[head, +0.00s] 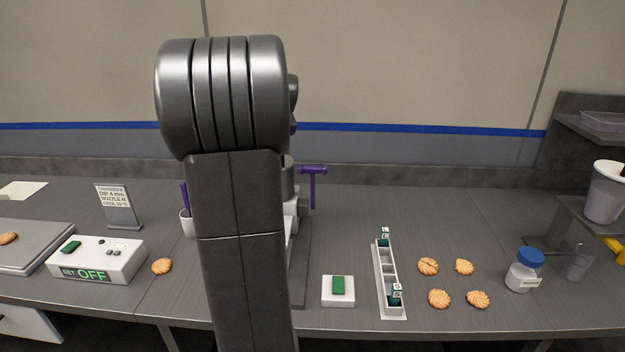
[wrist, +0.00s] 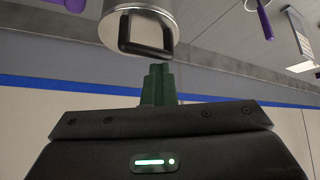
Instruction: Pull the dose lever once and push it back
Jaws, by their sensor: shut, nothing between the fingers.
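The dose lever is a purple T-shaped handle (head: 312,187) beside the machine (head: 290,205) in the head view. My arm hides most of that machine. In the wrist view, which is upside down, a purple bar (wrist: 75,4), probably the lever's, is cut by the top edge. A metal cylinder with a black loop handle (wrist: 140,30) shows next to it. My gripper (wrist: 158,70) has its green fingers together and empty, close to the black handle in the picture; whether they touch it I cannot tell. The fingers look apart from the purple bar. In the head view the gripper is hidden behind my arm.
A control box reading OFF (head: 97,260) and a sign stand at left, near a cup (head: 187,224) with a purple stick. A green-button box (head: 338,303), narrow rack (head: 392,312), several biscuits and a blue-lidded jar (head: 524,270) are at right.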

